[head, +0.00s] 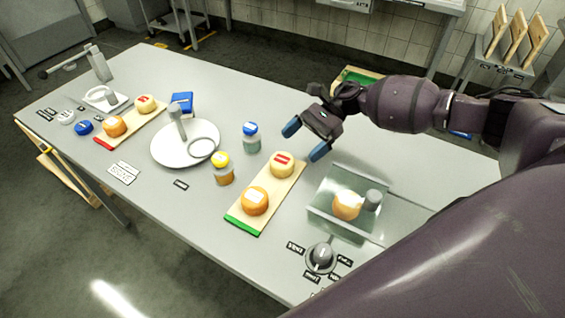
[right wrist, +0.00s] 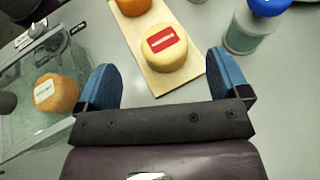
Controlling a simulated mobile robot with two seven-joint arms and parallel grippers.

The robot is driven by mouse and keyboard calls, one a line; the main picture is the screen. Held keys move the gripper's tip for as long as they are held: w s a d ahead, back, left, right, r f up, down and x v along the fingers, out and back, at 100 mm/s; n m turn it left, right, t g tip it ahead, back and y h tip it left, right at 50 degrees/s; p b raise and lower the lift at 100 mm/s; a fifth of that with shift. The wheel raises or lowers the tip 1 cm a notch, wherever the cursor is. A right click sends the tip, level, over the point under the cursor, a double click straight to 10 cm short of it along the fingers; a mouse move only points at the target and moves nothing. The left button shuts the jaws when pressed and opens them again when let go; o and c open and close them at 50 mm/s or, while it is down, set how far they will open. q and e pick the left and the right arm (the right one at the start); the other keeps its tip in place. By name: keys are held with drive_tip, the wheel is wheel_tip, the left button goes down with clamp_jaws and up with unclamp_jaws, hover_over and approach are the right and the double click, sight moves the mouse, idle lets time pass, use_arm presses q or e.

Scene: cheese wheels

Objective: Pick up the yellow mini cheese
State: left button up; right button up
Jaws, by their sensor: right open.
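A pale yellow mini cheese with a red label (head: 282,164) sits on the far end of a wooden board with a green end (head: 238,222). An orange cheese with a white label (head: 255,201) sits nearer on that board. Another pale yellow cheese with a red label (head: 145,103) is on the left board. My right gripper (head: 306,139) is open and empty, above and beyond the nearer yellow cheese. In the right wrist view, this yellow cheese (right wrist: 165,55) appears between the blue fingertips, ahead of them and apart. My left gripper is not in view.
A blue-capped jar (head: 251,138) stands left of my right gripper, and a yellow-lidded jar (head: 222,170) beside the board. A clear case (head: 325,205) with an orange cheese is to the right. A round white stand (head: 170,153) is farther left.

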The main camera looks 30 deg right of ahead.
sight(290, 155)
drive_tip(key=shift+f+p+x, duration=0.25)
drive_tip(key=shift+x, duration=1.1)
drive_tip(key=shift+f+p+x, duration=0.2)
drive_tip(key=shift+f+x, duration=0.05)
drive_tip(key=shift+x, duration=1.05)
drive_tip(key=shift+w+d, duration=0.2)
drive_tip(key=shift+d, duration=0.05)
